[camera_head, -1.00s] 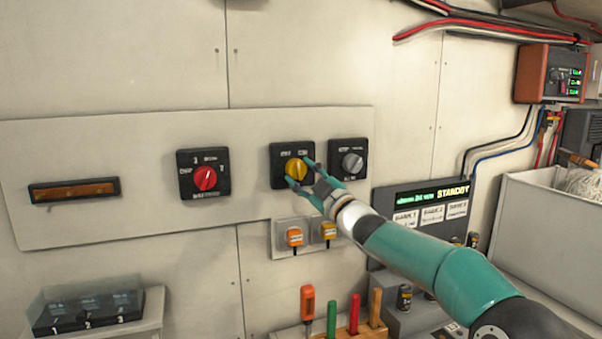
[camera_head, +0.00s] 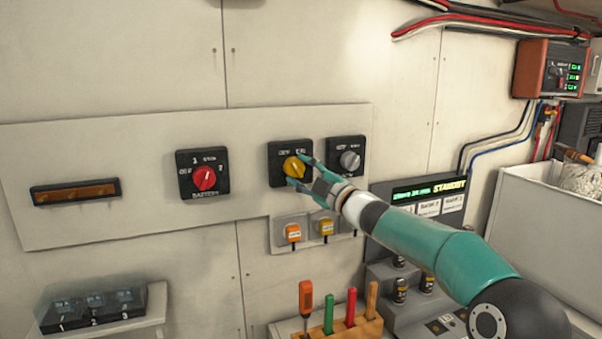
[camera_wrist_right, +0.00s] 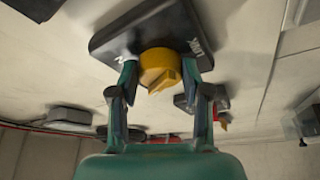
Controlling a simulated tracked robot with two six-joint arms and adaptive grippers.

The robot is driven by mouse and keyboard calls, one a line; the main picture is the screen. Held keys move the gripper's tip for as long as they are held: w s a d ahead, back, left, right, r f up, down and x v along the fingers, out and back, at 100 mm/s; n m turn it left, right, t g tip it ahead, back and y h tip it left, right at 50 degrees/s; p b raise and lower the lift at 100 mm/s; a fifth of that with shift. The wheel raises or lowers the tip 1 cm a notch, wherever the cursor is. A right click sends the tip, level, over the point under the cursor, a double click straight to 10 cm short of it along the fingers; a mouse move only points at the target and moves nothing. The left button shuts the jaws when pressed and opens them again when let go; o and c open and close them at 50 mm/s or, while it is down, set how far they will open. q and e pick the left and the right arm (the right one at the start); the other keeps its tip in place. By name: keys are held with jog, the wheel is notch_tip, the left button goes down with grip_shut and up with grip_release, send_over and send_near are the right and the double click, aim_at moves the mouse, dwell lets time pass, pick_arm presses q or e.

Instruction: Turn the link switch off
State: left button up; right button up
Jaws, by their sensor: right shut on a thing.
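The yellow rotary knob (camera_head: 293,167) sits on a black square switch plate (camera_head: 277,177) on the wall panel, between a red knob switch (camera_head: 204,178) and a grey knob switch (camera_head: 349,160). My right gripper (camera_head: 298,170) has its two fingers around the yellow knob, one at its upper right and one below. In the right wrist view the yellow knob (camera_wrist_right: 160,68) is between the fingertips (camera_wrist_right: 163,72), in front of its black plate (camera_wrist_right: 150,30). My left gripper is out of view.
Below the switches are two orange-topped sockets (camera_head: 293,232). A wooden rack with upright tools (camera_head: 350,325) stands below.

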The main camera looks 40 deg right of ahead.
jog(key=o, duration=1.2)
jog(key=shift+w+a, duration=0.1)
jog(key=shift+a, duration=0.05)
jog(key=shift+c, duration=0.2)
jog(key=shift+s+f, duration=0.1)
jog(key=shift+s, duration=0.25)
jog(key=v, duration=1.1)
jog(key=shift+s, duration=0.2)
jog(key=shift+f, duration=0.15)
